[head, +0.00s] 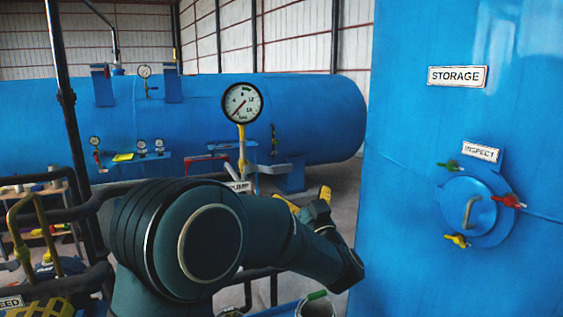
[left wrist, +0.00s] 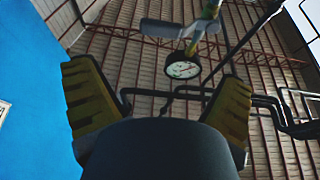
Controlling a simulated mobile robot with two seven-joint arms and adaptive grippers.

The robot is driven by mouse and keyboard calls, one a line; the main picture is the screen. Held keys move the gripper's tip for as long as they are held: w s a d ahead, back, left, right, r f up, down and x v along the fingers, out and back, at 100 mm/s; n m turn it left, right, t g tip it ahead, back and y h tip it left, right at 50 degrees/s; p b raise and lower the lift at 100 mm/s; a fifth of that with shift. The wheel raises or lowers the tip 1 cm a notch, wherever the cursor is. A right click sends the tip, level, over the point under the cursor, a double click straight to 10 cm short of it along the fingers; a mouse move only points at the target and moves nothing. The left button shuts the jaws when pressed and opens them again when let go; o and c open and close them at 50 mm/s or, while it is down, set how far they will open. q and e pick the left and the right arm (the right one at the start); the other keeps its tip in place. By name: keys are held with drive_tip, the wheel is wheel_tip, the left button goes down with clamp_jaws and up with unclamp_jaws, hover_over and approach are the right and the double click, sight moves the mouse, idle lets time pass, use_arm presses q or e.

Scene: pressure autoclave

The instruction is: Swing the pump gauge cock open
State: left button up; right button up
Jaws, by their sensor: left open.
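The pump gauge (head: 243,102) is a round white dial on a yellow stem (head: 242,150), left of centre in the head view. A grey fitting (head: 265,169) shows at the stem's foot, above a partly hidden PUMP label (head: 240,186). Which part is the cock's lever I cannot tell for sure. In the left wrist view a gauge dial (left wrist: 183,68) hangs beyond the fingers, with a grey bar (left wrist: 165,28) and a green-ended part (left wrist: 211,10) above it. My left gripper (head: 306,202), with yellow fingers, is open and empty (left wrist: 157,92), apart from the fitting. My arm hides the pipework below.
The blue STORAGE tank (head: 400,230) fills the right side, with an INSPECT hatch (head: 478,210) ringed by coloured wing handles. A long blue vessel (head: 310,110) lies behind. Dark pipes (head: 90,205) and a FEED label (head: 10,302) are at left.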

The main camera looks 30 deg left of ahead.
sight(283, 166)
use_arm(q)
drive_tip(key=p+x, duration=0.2)
drive_tip(key=x, duration=0.9)
drive_tip(key=shift+a+f, duration=0.1)
drive_tip(key=c, duration=1.3)
